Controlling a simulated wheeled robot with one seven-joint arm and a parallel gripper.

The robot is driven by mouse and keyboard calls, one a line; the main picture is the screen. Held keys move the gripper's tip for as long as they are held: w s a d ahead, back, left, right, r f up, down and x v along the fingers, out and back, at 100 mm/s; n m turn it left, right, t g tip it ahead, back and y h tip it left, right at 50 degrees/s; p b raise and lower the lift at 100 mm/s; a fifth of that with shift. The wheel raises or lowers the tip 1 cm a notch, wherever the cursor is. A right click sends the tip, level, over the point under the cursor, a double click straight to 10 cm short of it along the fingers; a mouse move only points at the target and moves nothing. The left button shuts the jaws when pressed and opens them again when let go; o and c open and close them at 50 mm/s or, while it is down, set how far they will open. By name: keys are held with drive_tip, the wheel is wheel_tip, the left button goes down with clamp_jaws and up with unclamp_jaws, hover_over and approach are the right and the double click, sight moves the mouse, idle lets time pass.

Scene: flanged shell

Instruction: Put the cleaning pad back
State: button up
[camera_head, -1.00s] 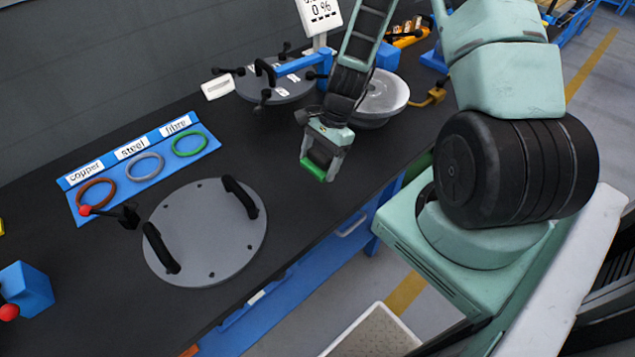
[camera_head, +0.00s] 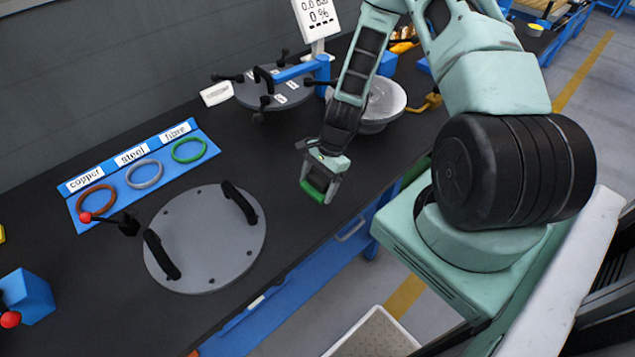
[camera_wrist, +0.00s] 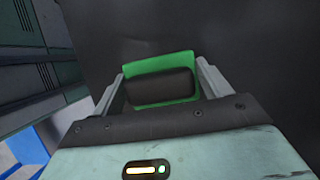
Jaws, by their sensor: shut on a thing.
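The cleaning pad is green with a black grip block on its back. It shows at the end of my gripper (camera_head: 321,179) as a green strip (camera_head: 312,193), and in the wrist view its green plate (camera_wrist: 160,64) and black block (camera_wrist: 160,88) sit between the two fingers. My gripper is shut on the block. It points down over the black bench, right of the grey flanged disc. I cannot tell how far the pad is above the bench. No stand or holder for the pad can be made out.
The grey disc with two black handles (camera_head: 205,238) lies on the bench (camera_head: 100,250). Behind it a blue board (camera_head: 108,210) holds copper, steel and green fibre rings. A round silver bowl-like part (camera_head: 385,103) and a clamped lid (camera_head: 278,95) stand behind my gripper.

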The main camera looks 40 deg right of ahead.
drive_tip(key=o, duration=1)
drive_tip(key=b+v, duration=0.2)
drive_tip(key=v, duration=1)
wheel_tip(320, 180, up, 5)
drive_tip(key=n, duration=0.5)
hover_over(309, 190)
drive_tip(key=s+a+r+n+g+h, duration=0.1)
drive_tip(key=s+a+r+n+h, duration=0.15)
drive_tip(key=a+r+n, duration=0.55)
drive_tip(key=s+a+r+n, duration=0.2)
drive_tip(key=s+a+n, duration=0.2)
drive_tip(key=s, duration=0.1)
drive_tip(key=s+a+r+n+h, duration=0.1)
drive_tip(key=s+a+n, duration=0.3)
drive_tip(key=s, duration=0.1)
drive_tip(key=s+a+r+n+t, duration=0.1)
drive_tip(key=s+a+r+n, duration=0.1)
drive_tip(key=s+a+n, duration=0.2)
drive_tip(key=shift+s+r+h, duration=0.15)
drive_tip(key=shift+s, duration=0.3)
drive_tip(key=shift+s+r+h, duration=0.1)
drive_tip(key=shift+s+r, duration=0.1)
drive_tip(key=shift+s, duration=0.2)
